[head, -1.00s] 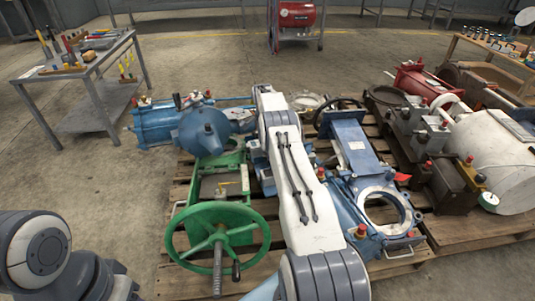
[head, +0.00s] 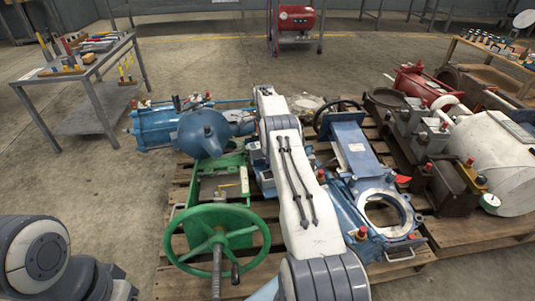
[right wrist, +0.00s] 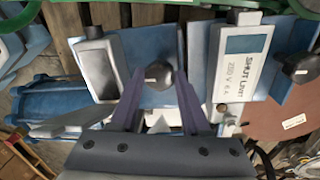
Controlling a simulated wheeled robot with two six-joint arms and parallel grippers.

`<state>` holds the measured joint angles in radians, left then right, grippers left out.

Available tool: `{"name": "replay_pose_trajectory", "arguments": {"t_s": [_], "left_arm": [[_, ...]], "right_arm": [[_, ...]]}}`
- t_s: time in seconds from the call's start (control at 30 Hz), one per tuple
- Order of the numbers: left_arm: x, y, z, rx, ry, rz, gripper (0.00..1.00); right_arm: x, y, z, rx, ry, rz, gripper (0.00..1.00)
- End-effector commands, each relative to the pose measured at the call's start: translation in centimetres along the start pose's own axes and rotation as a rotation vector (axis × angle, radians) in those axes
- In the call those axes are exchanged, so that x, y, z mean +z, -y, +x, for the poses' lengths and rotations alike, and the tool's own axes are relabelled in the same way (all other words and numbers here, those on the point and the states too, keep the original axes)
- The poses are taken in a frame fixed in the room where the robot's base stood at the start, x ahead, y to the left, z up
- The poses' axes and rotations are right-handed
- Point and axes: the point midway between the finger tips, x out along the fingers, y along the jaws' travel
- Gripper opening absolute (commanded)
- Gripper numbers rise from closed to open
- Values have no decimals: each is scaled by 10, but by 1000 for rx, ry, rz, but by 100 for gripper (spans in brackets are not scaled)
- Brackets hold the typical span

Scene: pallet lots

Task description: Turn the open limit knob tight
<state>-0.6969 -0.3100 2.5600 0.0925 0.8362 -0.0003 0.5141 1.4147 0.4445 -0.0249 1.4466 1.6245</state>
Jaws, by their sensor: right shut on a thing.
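My right gripper (right wrist: 158,85) shows in the right wrist view with its two dark fingers on either side of a dark round knob with a pale pointer mark, the open limit knob (right wrist: 159,73). It is shut on this knob, which sits on a blue housing; no label for it is readable. A second dark knob (right wrist: 297,66) stands at the right, beside a box lettered "SHUT LIMIT 220 V 6 A" (right wrist: 240,75). In the head view my right arm hides the knobs and the gripper tips. My left gripper is not in view; only part of my left arm shows.
A green handwheel (head: 217,238) stands left of my right arm on the pallet. A blue valve with a round opening (head: 350,150) lies to its right, with a white tank (head: 495,150) beyond. A tool cart (head: 85,85) stands back left. Floor is clear between cart and pallet.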

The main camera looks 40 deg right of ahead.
Motion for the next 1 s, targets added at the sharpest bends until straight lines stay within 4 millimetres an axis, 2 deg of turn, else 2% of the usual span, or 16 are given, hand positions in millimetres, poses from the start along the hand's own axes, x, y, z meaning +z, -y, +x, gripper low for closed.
{"name": "replay_pose_trajectory", "arguments": {"t_s": [0.07, 0.1, 0.13, 0.57, 0.77, 1.0], "left_arm": [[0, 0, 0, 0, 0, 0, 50], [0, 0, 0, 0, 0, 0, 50], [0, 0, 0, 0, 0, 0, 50], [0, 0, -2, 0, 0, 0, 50], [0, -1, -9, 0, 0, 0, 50], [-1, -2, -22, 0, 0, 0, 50]], "right_arm": [[-4, -2, 1, 10, -5, 5, 0], [-4, -2, 1, 10, -5, 5, 54], [-4, -2, 1, 10, -5, 5, 59], [0, -1, 0, 2, -6, -49, 59], [1, -2, -2, 0, -22, -263, 59], [1, -2, -3, -7, -51, -605, 59]]}}
